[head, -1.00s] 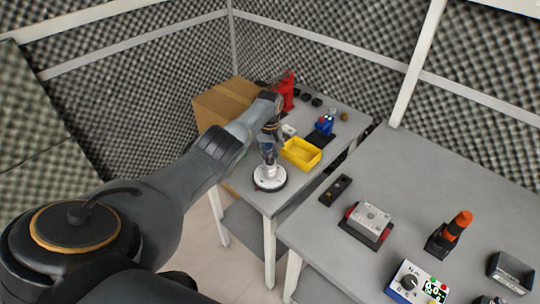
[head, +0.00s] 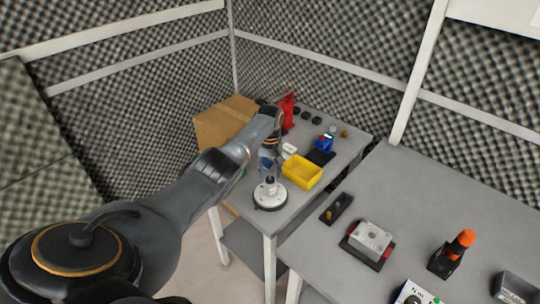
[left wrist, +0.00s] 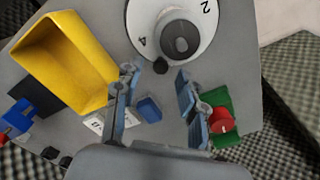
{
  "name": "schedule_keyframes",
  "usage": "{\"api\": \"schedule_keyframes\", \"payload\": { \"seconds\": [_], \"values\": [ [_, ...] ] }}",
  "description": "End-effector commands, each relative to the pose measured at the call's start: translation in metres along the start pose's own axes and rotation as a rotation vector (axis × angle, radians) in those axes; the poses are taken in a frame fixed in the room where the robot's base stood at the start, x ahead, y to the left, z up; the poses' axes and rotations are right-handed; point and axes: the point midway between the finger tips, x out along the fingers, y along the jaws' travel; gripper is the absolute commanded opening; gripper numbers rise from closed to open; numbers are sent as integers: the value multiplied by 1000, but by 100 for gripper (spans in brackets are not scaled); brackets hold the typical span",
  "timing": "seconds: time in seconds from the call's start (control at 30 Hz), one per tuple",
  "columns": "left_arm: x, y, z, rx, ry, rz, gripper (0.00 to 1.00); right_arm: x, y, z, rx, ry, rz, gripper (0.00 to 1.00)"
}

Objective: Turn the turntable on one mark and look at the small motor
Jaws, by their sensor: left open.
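The turntable (head: 271,203) is a white disk on a dark base, near the front edge of the far table. In the left wrist view the turntable (left wrist: 205,42) shows the numbers 2 and 4. A dark grey rounded piece (left wrist: 181,38) stands on its middle; I cannot tell if this is the small motor. My left gripper (head: 268,166) is just behind and above the turntable in the head view. In the left wrist view the left gripper (left wrist: 157,74) has its fingers spread, with nothing held between them. My right gripper is out of view.
A yellow bin (head: 302,172) stands right of the turntable, close to the gripper. A blue device (head: 324,145), a red object (head: 288,110) and a cardboard box (head: 222,122) are farther back. The nearer table holds a grey-and-red block (head: 371,240) and an orange-topped tool (head: 459,246).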

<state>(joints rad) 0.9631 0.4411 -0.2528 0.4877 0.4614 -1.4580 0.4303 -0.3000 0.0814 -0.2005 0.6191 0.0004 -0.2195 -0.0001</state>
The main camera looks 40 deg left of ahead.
Motion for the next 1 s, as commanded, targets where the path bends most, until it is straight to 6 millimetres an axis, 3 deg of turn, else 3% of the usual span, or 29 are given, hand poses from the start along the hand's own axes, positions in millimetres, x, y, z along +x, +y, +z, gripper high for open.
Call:
{"api": "schedule_keyframes", "payload": {
  "seconds": [0.3,0.5,1.0],
  "values": [
    [-67,0,-1,0,6,1,41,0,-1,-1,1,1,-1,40],
    [-96,0,-1,-1,4,0,41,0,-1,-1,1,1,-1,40],
    [-105,0,0,-1,2,0,41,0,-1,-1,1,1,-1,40]
  ]
}}
